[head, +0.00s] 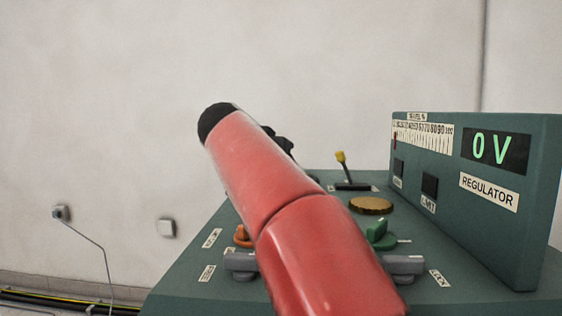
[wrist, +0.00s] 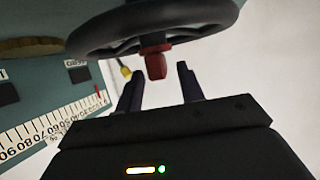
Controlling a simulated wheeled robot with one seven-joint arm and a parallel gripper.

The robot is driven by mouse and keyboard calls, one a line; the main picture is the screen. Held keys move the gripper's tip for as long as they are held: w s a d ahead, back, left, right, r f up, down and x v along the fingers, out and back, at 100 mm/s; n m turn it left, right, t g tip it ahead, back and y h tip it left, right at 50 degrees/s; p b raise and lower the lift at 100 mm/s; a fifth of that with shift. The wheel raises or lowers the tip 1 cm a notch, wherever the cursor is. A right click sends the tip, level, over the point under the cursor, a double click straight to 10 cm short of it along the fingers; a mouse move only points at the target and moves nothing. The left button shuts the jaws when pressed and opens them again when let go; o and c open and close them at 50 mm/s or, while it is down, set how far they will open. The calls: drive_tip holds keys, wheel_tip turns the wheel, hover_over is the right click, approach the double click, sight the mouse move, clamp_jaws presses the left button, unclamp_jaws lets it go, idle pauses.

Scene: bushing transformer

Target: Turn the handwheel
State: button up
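The handwheel (wrist: 110,45) is a black ring with a red knob (wrist: 155,62) on its rim, at the top of the wrist view. My gripper (wrist: 159,71) is open, its two dark fingers pointing at the rim with the red knob between their tips in the picture. A gap shows on each side of the knob, and I see no contact. How deep the knob sits between the fingers I cannot tell. In the head view my red arm covers the middle of the console, and I cannot make out the wheel there.
The green console (head: 190,262) carries a regulator panel (head: 490,205) reading 0 V at the right. A yellow-tipped lever (head: 342,165), a brass disc (head: 371,205), a green knob (head: 380,236), an orange knob (head: 242,237) and grey switches (head: 405,265) stand near my arm.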

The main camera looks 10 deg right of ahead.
drive_tip(key=shift+x, duration=1.25)
clamp_jaws()
